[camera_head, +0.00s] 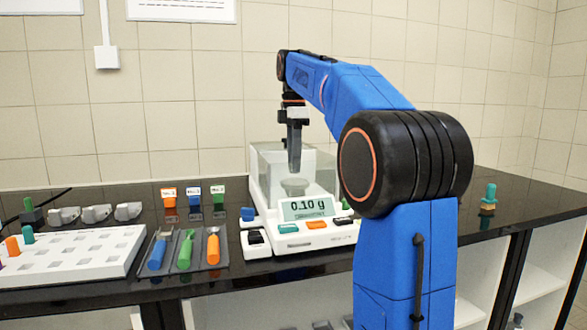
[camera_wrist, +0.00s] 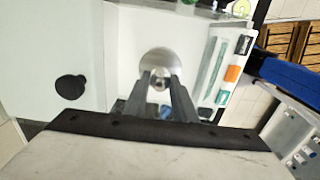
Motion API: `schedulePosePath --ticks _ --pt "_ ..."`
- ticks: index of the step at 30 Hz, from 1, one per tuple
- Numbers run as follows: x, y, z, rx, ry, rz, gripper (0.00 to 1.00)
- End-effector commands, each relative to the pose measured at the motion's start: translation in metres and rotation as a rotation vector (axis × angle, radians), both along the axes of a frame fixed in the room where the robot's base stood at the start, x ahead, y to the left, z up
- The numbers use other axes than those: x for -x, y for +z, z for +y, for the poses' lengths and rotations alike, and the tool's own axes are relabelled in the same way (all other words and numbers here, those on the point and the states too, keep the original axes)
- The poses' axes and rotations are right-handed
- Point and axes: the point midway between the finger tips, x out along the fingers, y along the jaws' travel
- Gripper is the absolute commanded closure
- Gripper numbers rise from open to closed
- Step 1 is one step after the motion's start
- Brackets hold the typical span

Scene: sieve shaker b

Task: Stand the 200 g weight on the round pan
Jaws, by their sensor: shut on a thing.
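A white balance (camera_head: 258,205) with clear walls stands on the black bench; its display (camera_head: 306,208) reads 0.10 g. The round pan (camera_head: 295,187) is inside it, and in the wrist view the pan (camera_wrist: 158,60) is a pale grey disc beyond my fingertips. My gripper (camera_head: 294,168) points straight down inside the balance, above the pan. In the wrist view my gripper (camera_wrist: 160,80) is shut on a small shiny metal piece, taken as the 200 g weight (camera_wrist: 158,84). Its marking cannot be read. Fingers hide most of it, and whether it touches the pan cannot be told.
The clear walls stand close around my gripper. Left of the balance lie tools with blue, green and orange handles (camera_head: 184,249) on a dark mat and a white rack (camera_head: 75,255). Small labelled blocks (camera_head: 193,195) stand behind. A teal-topped object (camera_head: 488,198) stands at right.

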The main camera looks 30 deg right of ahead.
Motion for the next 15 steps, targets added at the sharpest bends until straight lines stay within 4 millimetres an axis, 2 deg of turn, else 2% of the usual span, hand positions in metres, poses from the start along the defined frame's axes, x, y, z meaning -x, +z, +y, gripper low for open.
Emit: schedulePosePath --ticks 3,6,15 --pt "0.0 -0.016 0.0 0.0 0.0 0.001 1.0" --pt "0.0 -0.023 0.0 0.0 0.0 0.001 1.0" --pt "0.0 -0.025 0.0 0.0 0.0 0.0 1.0"
